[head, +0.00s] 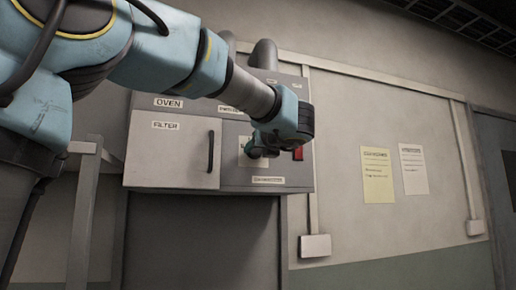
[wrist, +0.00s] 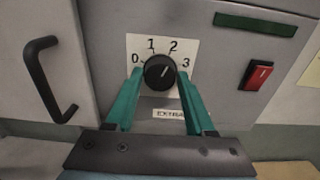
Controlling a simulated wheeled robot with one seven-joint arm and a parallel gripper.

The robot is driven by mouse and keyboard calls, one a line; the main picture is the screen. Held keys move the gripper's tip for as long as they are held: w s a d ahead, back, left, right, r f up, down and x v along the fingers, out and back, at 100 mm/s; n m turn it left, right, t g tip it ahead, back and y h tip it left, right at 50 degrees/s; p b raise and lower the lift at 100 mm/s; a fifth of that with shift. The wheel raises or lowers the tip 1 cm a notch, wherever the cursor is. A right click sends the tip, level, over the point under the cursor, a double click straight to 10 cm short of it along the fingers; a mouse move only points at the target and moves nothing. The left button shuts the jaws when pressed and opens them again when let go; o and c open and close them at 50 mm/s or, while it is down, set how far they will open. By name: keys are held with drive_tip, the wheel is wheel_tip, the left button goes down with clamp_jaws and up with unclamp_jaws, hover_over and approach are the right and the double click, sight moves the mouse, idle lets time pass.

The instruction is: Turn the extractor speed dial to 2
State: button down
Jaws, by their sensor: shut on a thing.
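The extractor speed dial (wrist: 160,73) is a round black knob on a white plate marked 0, 1, 2 and 3 in the wrist view. Its pale pointer line aims up and right, roughly between the 2 and the 3. My gripper (wrist: 160,77) is shut on the dial, with one teal finger on its left side and one on its right. In the head view my gripper (head: 262,150) is at the panel. There my wrist and fingers hide the dial and most of the white scale plate (head: 245,158).
A red switch (wrist: 257,74) sits right of the dial, below a dark green strip (wrist: 255,24). A black door handle (wrist: 46,80) juts out to the left, on the filter door (head: 170,155). Paper notices (head: 377,175) hang on the wall farther right.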

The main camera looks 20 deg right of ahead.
drive_tip(key=shift+f, duration=0.1)
drive_tip(key=shift+c, duration=1.3)
unclamp_jaws()
drive_tip(key=s+a+b, duration=0.1)
drive_tip(key=s+b, duration=0.3)
drive_tip(key=s, duration=0.6)
drive_tip(key=shift+s+a, duration=0.15)
drive_tip(key=shift+s, duration=0.2)
